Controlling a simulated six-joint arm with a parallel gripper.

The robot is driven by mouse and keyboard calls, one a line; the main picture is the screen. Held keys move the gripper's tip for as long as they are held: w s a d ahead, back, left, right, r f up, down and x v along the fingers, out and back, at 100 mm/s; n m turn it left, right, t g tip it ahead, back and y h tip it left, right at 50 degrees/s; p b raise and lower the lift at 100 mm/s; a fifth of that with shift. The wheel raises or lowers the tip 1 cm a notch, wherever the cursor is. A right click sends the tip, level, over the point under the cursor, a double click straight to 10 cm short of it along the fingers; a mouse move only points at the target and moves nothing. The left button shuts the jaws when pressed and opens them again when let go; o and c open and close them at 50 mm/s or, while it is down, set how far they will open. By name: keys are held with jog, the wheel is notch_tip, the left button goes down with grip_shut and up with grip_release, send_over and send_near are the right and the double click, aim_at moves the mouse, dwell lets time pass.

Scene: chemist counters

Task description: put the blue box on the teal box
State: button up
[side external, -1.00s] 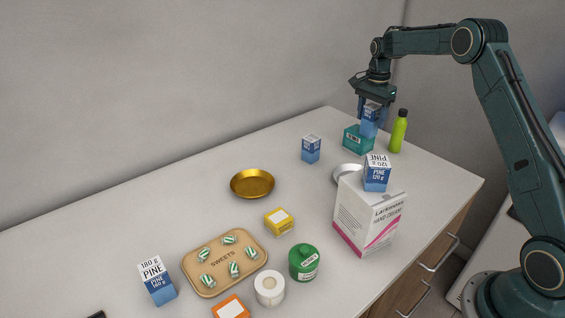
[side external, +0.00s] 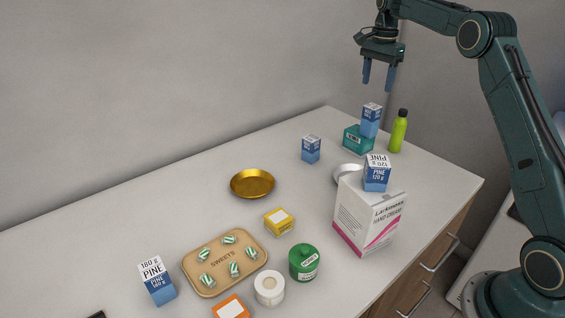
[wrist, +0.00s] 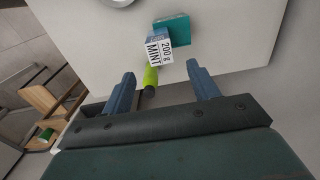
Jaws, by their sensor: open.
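A blue box (side external: 371,120) with a white top stands upright on the teal box (side external: 354,142) near the back right of the counter. In the wrist view the blue box (wrist: 158,47) shows its white top reading "200 g MINT", with the teal box (wrist: 178,27) under and beside it. My gripper (side external: 377,88) is open and empty, raised clear above the blue box. Its two blue fingers (wrist: 163,82) are spread apart in the wrist view, touching nothing.
A lime-green bottle (side external: 398,131) stands close to the right of the teal box. Other blue-and-white boxes stand elsewhere: a small one (side external: 311,149), one on the hand cream carton (side external: 366,215), one at front left (side external: 158,283). A gold dish (side external: 252,183) and sweets tray (side external: 198,281) lie further left.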

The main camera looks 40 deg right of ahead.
jog(key=shift+r, duration=0.3)
dwell(0.5)
jog(key=s+a+r+n+t, duration=0.1)
jog(key=s+a+r+n, duration=0.35)
jog(key=s+a, duration=0.3)
jog(key=s+a+r+n+t, duration=0.2)
jog(key=s+a+r+n, duration=0.3)
jog(key=a, duration=0.4)
jog(key=s+a+f+n+t, duration=0.1)
jog(key=s+a+f+n, duration=0.1)
jog(key=s, duration=0.5)
jog(key=s+a+f+n, duration=0.3)
jog(key=s+a, duration=0.1)
jog(key=s, duration=0.4)
jog(key=s+a+f+n+t, duration=0.1)
jog(key=s+a+f+n, duration=0.1)
jog(key=s, duration=0.5)
jog(key=shift+s+a+f+n+t, duration=0.3)
jog(key=shift+s+a+n, duration=0.05)
jog(key=shift+a+n, duration=0.4)
